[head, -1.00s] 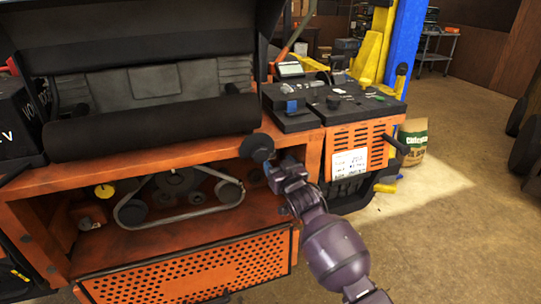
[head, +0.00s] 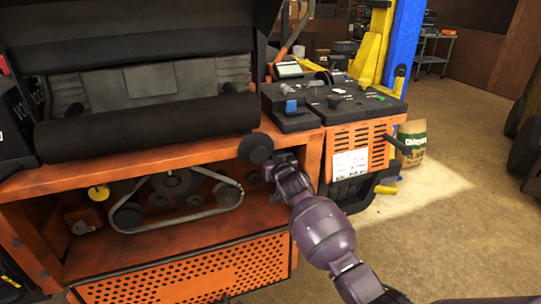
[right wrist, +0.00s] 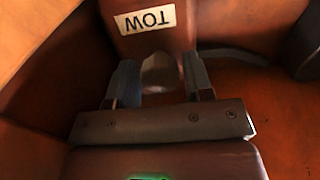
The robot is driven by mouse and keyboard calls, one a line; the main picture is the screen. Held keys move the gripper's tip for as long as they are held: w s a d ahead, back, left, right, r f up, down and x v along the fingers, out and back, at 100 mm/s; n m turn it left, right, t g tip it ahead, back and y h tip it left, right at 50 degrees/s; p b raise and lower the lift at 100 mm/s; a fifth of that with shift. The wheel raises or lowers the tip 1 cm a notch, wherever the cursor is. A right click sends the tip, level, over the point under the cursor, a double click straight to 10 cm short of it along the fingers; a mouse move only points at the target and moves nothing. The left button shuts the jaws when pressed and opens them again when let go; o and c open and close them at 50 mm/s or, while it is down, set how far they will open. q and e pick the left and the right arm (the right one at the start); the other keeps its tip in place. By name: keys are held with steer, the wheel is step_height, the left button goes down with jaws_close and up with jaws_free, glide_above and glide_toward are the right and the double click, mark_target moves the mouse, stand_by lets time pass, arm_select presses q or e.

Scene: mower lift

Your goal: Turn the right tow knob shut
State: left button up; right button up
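My right gripper (right wrist: 160,75) reaches into the right end of the orange mower's open front bay; in the head view its tip (head: 272,172) is partly hidden by the bay's edge and a black round knob above. In the right wrist view a grey-brown rounded tow knob (right wrist: 160,72) sits between my two fingers, with one finger on each side and narrow gaps showing. The white TOW label (right wrist: 146,19), upside down in this view, is on the block just beyond the knob. My left gripper is not in view.
The orange bay (head: 150,238) holds a belt and pulleys (head: 180,200). A round black knob (head: 256,148) hangs just above my right wrist. A perforated orange panel (head: 200,277) lies below.

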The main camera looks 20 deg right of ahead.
steer(key=c, duration=0.6)
steer(key=shift+o, duration=0.2)
steer(key=shift+r+m+p, duration=0.1)
steer(key=shift+m+p, duration=0.2)
steer(key=shift+m, duration=0.5)
steer(key=o, duration=0.9)
steer(key=shift+s, duration=0.1)
steer(key=s+p, duration=0.2)
steer(key=s, duration=0.8)
steer(key=shift+s+d, duration=0.15)
steer(key=shift+s, duration=0.2)
steer(key=shift+n, duration=0.3)
